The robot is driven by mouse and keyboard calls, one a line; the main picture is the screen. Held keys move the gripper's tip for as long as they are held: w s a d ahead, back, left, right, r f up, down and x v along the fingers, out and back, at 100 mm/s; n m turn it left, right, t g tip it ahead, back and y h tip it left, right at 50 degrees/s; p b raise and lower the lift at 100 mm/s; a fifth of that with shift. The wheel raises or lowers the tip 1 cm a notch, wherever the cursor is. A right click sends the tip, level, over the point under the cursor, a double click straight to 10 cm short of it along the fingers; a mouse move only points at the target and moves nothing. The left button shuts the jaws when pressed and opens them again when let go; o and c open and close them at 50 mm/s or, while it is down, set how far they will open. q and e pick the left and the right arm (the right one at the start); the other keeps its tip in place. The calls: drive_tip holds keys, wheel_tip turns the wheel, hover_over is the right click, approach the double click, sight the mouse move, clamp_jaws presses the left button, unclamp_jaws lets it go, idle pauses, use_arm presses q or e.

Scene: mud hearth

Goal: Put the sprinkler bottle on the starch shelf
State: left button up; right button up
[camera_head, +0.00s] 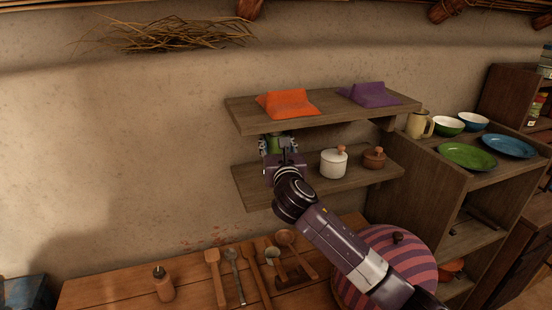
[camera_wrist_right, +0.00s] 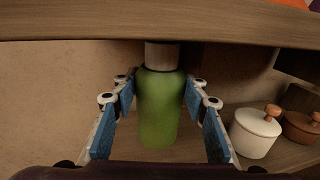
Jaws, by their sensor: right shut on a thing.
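A green bottle (camera_wrist_right: 160,108) with a pale cap stands upright between the blue-padded fingers of my right gripper (camera_wrist_right: 165,112) in the wrist view. My right gripper (camera_head: 278,147) is shut on it, in the gap between the two boards of the wall shelf. In the head view only a bit of the green bottle shows, and the gripper and arm hide the rest. The upper board (camera_head: 330,120) is just above the cap. The lower board (camera_head: 262,200) is below; whether the bottle touches it I cannot tell. My left gripper is not in view.
A white pot (camera_head: 333,163) and a brown pot (camera_head: 373,158) stand right of the bottle on the lower board. Orange (camera_head: 287,103) and purple (camera_head: 369,94) packets lie on the upper board. Below are wooden utensils and a striped round container (camera_head: 400,250).

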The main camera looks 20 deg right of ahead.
drive_tip(key=f, duration=0.4)
drive_tip(key=f+p, duration=0.1)
drive_tip(key=f, duration=0.1)
drive_tip(key=shift+s+d, duration=0.1)
drive_tip(key=shift+s, duration=0.15)
drive_tip(key=shift+w+f, duration=0.15)
drive_tip(key=shift+f, duration=0.1)
drive_tip(key=shift+w+f, duration=0.15)
drive_tip(key=shift+f, duration=0.1)
drive_tip(key=shift+f, duration=0.15)
drive_tip(key=o, duration=1.4)
drive_tip(key=shift+c, duration=0.2)
